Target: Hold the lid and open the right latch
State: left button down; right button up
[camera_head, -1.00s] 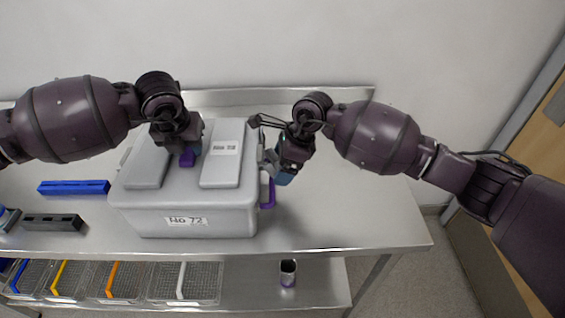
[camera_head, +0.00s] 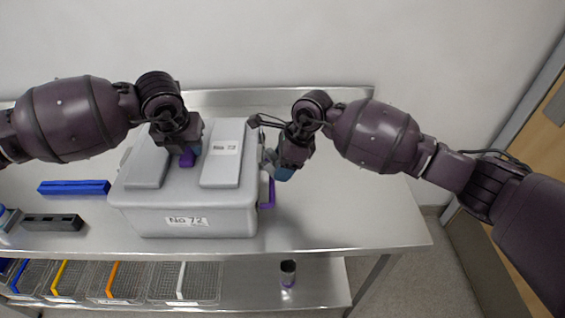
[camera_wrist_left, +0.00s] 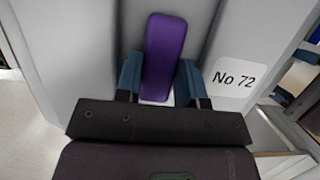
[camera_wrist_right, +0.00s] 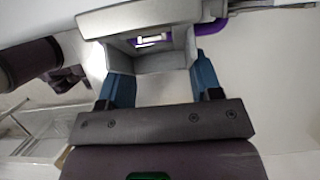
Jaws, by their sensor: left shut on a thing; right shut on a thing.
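The grey box has a pale grey lid (camera_head: 222,160) on top, which looks closed. My left gripper (camera_head: 190,152) points down at the lid's middle and is shut on the purple lid handle (camera_wrist_left: 165,55); the handle also shows in the head view (camera_head: 187,160). My right gripper (camera_head: 274,166) is at the box's right side. In the right wrist view its blue fingers (camera_wrist_right: 157,90) are on either side of the grey frame-shaped right latch (camera_wrist_right: 150,84), shut on it. The latch stands out from the box wall. In the head view the gripper partly hides it.
The purple side handle (camera_head: 268,195) is below my right gripper. A blue bar (camera_head: 73,187) and a dark bar (camera_head: 53,222) lie left of the box. The metal table (camera_head: 340,215) is clear on the right. Wire baskets (camera_head: 125,283) and a cup (camera_head: 288,273) stand on the lower shelf.

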pick_arm(q)
jog(key=shift+r, duration=0.1)
pick_arm(e)
jog(key=shift+d+r+g+h, duration=0.1)
jog(key=shift+r+h, duration=0.75)
jog(key=shift+h, duration=0.85)
jog(key=shift+d+r+g+h, duration=0.1)
jog(key=shift+r+h, duration=0.75)
jog(key=shift+h, duration=0.85)
jog(key=shift+r+g+h, duration=0.1)
jog(key=shift+r+h, duration=0.75)
jog(key=shift+h, duration=0.85)
pick_arm(q)
jog(key=shift+d, duration=0.1)
pick_arm(e)
jog(key=o, duration=1.3)
jog(key=shift+r, duration=0.1)
jog(key=v, duration=1.2)
